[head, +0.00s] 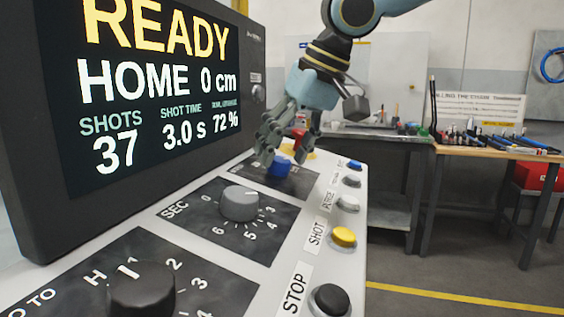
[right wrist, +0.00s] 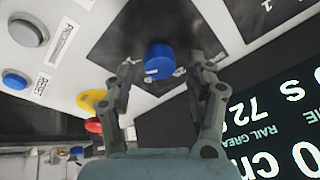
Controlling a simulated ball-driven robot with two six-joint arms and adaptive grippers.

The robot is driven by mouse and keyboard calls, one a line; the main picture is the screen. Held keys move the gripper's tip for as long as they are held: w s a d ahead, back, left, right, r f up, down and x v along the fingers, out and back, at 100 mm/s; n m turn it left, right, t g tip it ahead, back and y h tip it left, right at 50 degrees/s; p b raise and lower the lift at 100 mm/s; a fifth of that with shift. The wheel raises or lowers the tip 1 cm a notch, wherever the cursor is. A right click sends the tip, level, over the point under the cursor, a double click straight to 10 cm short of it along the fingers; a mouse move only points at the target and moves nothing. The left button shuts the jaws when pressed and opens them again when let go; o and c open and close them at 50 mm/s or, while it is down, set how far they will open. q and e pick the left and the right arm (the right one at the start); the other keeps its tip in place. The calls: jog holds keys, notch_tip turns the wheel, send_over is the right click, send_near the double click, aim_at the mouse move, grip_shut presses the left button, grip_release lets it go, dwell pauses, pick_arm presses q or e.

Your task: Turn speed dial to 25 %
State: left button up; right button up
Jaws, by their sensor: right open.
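A blue dial (head: 279,164) sits on a dark plate at the far end of the slanted control panel (head: 320,240). In the right wrist view the fingertips (right wrist: 160,70) stand on either side of the dial, with gaps showing. My left gripper is not in view.
A grey SEC dial (head: 239,204) and a black dial (head: 141,290) are nearer. Buttons line the right edge, including a yellow SHOT button (head: 343,237). A red knob on yellow (right wrist: 93,125) is close to the fingers. The screen (head: 130,100) rises at left.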

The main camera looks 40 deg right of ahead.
jog(key=shift+x, duration=0.75)
jog(key=shift+c, duration=0.4)
